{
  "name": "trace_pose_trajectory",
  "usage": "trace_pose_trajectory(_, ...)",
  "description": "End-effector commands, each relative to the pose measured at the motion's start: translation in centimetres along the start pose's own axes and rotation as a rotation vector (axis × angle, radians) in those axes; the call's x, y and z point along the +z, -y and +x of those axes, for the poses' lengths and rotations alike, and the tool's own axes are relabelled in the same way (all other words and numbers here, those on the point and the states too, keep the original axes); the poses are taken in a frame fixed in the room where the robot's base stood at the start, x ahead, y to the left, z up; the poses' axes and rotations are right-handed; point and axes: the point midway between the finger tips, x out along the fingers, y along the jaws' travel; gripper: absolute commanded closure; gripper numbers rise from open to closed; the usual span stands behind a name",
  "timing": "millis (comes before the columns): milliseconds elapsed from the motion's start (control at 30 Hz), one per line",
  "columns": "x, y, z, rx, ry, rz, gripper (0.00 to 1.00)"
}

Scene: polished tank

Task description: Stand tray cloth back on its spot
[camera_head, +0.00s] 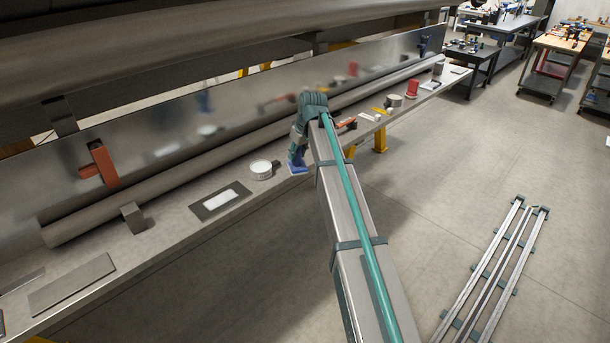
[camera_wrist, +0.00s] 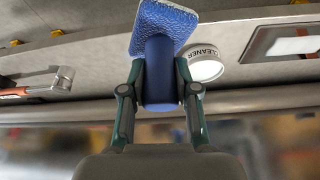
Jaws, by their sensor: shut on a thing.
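My gripper (camera_wrist: 160,92) is shut on a blue block-handled pad (camera_wrist: 160,72). Its fingers hold the round blue handle from both sides, and the wide textured face with a pale edge points away from my palm. In the head view the blue pad (camera_head: 299,168) shows below my gripper (camera_head: 297,152), over or at the shelf's front edge; I cannot tell if it touches. A dark flat tray (camera_head: 203,211) with a white cloth-like rectangle (camera_head: 221,199) in it lies on the shelf left of my gripper. The tray also shows in the wrist view (camera_wrist: 258,43).
A round cleaner tin (camera_head: 261,171) stands between the tray and my gripper. A grey block (camera_head: 132,217) and flat plate (camera_head: 72,284) lie further left. A red spool (camera_head: 411,89) and small tools lie right. A polished tank wall and long pipe run behind the narrow shelf (camera_head: 170,235).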

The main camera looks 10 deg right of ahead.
Motion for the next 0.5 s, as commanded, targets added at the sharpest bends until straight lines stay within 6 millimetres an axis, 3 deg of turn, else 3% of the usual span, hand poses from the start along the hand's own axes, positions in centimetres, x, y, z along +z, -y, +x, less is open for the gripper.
trace_pose_trajectory(33, -3.3, -1.6, 0.2, -0.025, 0.000, -0.059, 1.00)
trace_pose_trajectory(200, -8.3, -3.9, 0.9, -0.111, -0.010, -0.274, 1.00)
trace_pose_trajectory(333, -10.3, -4.7, 1.3, -0.156, -0.021, -0.390, 1.00)
trace_pose_trajectory(500, -11.3, -5.0, 1.4, -0.184, -0.031, -0.463, 1.00)
